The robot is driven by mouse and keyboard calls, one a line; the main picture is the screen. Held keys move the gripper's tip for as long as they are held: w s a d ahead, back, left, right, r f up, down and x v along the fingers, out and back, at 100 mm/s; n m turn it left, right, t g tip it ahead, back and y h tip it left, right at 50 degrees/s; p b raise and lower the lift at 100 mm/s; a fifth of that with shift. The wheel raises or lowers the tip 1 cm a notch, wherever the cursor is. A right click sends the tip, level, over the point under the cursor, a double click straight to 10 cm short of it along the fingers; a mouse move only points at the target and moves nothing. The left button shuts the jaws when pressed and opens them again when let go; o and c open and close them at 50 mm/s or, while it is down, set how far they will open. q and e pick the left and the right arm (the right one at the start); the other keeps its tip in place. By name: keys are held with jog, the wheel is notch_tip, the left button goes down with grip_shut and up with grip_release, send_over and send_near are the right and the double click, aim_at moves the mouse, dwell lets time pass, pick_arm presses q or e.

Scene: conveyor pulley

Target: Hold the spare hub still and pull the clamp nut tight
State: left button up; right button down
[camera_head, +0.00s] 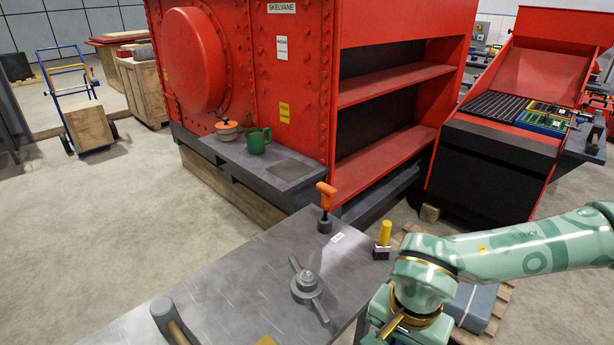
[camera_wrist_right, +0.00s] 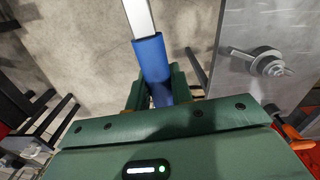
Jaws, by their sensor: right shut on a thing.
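The spare hub (camera_head: 306,285) is a grey round piece on the metal bench, with a bar-like arm sticking out on two sides. A smaller round part, which looks like the clamp nut (camera_head: 308,278), sits on top of it. The hub also shows at the upper right of the right wrist view (camera_wrist_right: 268,62). My right gripper (camera_wrist_right: 155,92) is shut on the blue handle (camera_wrist_right: 151,58) of a tool with a flat pale metal shank. The tool's far end is out of frame. The held tool is apart from the hub. My left gripper is in neither view.
The grey bench (camera_head: 230,285) also carries an orange-handled tool (camera_head: 326,190), a yellow-handled brush (camera_head: 384,235) and a wooden-handled hammer (camera_head: 165,312). Bench surface around the hub is clear.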

jog(key=s+d+r+n, duration=0.1)
jog(key=d+r+n, duration=0.4)
jog(key=d+n, duration=0.1)
jog(key=shift+s+n, duration=0.2)
jog(key=shift+n, duration=0.5)
jog(key=shift+f, duration=0.1)
